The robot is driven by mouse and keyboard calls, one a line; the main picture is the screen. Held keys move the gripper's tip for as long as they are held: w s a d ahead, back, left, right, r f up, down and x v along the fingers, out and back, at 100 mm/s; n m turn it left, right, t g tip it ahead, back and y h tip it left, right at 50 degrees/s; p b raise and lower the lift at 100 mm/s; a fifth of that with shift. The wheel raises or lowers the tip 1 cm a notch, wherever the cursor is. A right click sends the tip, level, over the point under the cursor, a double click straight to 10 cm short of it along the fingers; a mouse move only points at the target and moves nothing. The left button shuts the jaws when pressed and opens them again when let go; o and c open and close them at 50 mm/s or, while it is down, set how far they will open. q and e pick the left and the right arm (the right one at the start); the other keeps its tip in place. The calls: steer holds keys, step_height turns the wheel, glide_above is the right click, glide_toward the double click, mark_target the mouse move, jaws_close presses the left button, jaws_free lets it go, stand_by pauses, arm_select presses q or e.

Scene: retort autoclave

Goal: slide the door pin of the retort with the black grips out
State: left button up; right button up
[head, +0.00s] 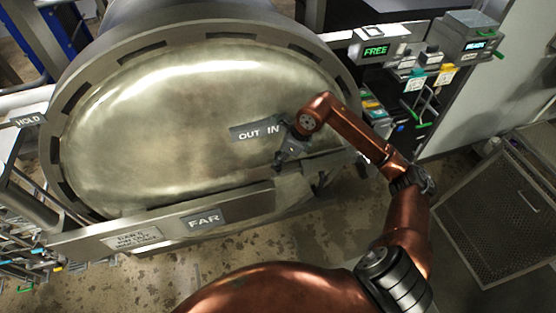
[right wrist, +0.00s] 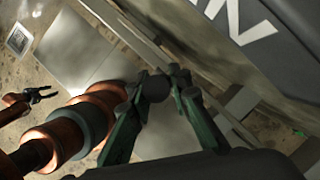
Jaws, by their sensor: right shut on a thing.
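The retort's big round metal door (head: 170,115) fills the middle of the head view, with an OUT IN label (head: 257,131) on its face. My right gripper (head: 283,152) is at the door's lower right, just below and beside that label. In the right wrist view its green-dark fingers (right wrist: 155,88) are closed on a dark round knob (right wrist: 153,87), taken as the door pin's grip. The rest of the pin is hidden or too dark to tell. My left gripper (right wrist: 42,93) shows small at the left of the right wrist view, jaws apart and empty.
A grey bar with a FAR sign (head: 204,220) runs along the door's bottom. A HOLD sign (head: 28,120) is at the left. A post with a FREE display (head: 376,50) stands at the upper right. A mesh cage (head: 495,205) stands at the right. Floor shows below the door.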

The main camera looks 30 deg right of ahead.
jaws_close()
steer(key=shift+a, duration=0.1)
steer(key=w+a+b, duration=0.1)
steer(key=w+a, duration=0.1)
steer(key=a, duration=0.6)
steer(key=shift+b, duration=0.3)
steer(key=o, duration=0.6)
jaws_free()
steer(key=shift+a, duration=0.15)
steer(key=shift+d, duration=0.2)
